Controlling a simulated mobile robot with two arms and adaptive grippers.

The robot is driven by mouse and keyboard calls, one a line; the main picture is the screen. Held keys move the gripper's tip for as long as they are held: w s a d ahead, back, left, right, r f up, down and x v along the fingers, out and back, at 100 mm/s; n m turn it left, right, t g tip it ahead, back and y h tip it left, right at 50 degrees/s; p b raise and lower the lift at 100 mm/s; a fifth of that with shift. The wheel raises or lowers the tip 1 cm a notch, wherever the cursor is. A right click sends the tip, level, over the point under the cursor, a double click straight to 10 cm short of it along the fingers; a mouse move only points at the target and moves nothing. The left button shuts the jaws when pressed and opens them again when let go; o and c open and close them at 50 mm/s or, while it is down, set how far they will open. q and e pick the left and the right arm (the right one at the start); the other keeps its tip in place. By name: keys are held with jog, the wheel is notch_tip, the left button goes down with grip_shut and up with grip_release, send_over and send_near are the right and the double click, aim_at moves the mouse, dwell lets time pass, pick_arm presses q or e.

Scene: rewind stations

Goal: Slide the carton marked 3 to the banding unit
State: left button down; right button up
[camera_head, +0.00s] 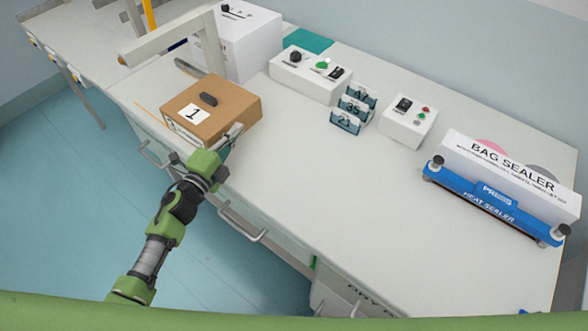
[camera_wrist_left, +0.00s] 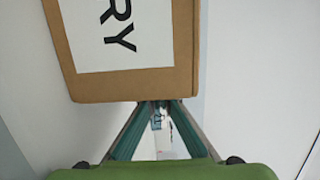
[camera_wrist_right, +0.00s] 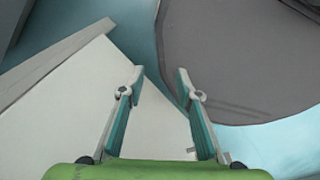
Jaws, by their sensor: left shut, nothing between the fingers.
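A brown carton (camera_head: 218,108) with a label reading 1 and a dark handle on top stands on the bench at the left. No carton marked 3 shows. My left gripper (camera_head: 235,132) is shut and empty at the carton's near right corner. In the left wrist view its fingertips (camera_wrist_left: 160,104) meet just at the lower edge of the carton (camera_wrist_left: 184,50), whose printed side fills the upper part; I cannot tell whether they touch. A grey arch (camera_head: 165,42) beside a white box (camera_head: 240,45) stands behind the carton; no banding unit name is readable. My right gripper (camera_wrist_right: 158,76) is open and empty.
A white control box (camera_head: 310,78), number cards (camera_head: 353,110) and a smaller switch box (camera_head: 408,122) stand along the bench back. A blue bag sealer (camera_head: 490,198) is at the right. The bench middle (camera_head: 310,165) is clear. Drawer handles stick out along the front.

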pick_arm(q)
jog(key=w+a+b, duration=0.1)
jog(key=w+a, duration=0.1)
jog(key=a, duration=0.1)
jog(key=w+a+b, duration=0.1)
jog(key=w+a, duration=0.2)
jog(key=a, duration=0.1)
jog(key=w+a+b, duration=0.2)
jog(key=a, duration=0.1)
jog(key=shift+w+a, duration=0.25)
